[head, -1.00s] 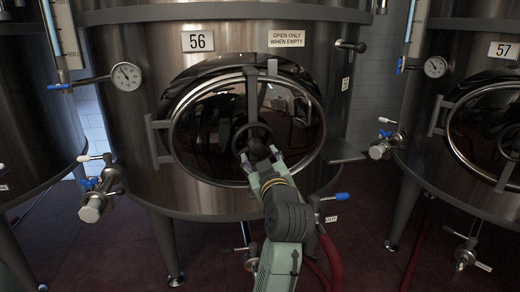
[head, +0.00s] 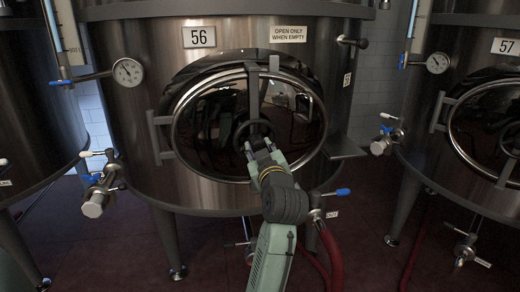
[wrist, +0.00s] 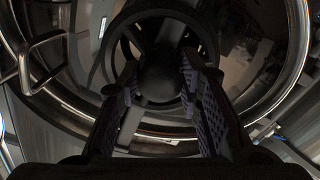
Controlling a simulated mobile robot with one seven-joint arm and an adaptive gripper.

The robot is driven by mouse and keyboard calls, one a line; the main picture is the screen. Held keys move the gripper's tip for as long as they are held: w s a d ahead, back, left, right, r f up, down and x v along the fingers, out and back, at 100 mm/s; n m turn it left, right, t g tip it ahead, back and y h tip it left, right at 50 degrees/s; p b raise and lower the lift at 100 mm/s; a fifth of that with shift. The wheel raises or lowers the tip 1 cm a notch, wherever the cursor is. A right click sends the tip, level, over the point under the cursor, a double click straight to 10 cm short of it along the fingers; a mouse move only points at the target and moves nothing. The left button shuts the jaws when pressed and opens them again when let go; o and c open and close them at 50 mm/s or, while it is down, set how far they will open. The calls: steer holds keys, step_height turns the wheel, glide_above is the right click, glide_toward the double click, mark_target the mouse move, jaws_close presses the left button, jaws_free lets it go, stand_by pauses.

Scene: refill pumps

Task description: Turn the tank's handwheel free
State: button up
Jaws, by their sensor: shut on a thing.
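The dark handwheel (head: 240,133) sits in front of the oval manway door (head: 201,166) of tank 56 (head: 131,150), under a vertical bar. In the wrist view its ring (wrist: 119,52) and rounded dark hub (wrist: 160,82) are close ahead. My gripper (head: 258,146) is at the wheel's lower part. In the wrist view the two padded fingers of my gripper (wrist: 157,98) stand on either side of the hub, shut on the handwheel. The exact contact is dark and partly hidden by the fingers.
A hinge bracket (head: 160,137) is left of the door, and a grey shelf-like plate (head: 343,148) sticks out at its right. A valve with a blue handle (head: 336,193) and red hose (head: 332,262) are beside my arm. A sampling valve (head: 97,200) juts out at left.

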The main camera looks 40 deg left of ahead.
jaws_close()
steer(key=shift+n, duration=0.3)
stand_by(0.3)
steer(key=n+b, duration=0.1)
steer(key=n, duration=1)
steer(key=shift+w+d+b, duration=0.15)
steer(key=shift+w+b, duration=0.05)
steer(key=shift+b, duration=0.2)
steer(key=n+b, duration=0.1)
steer(key=n, duration=0.4)
steer(key=shift+s+r+b, duration=0.1)
steer(key=shift+r+b, duration=0.1)
steer(key=shift+b, duration=0.2)
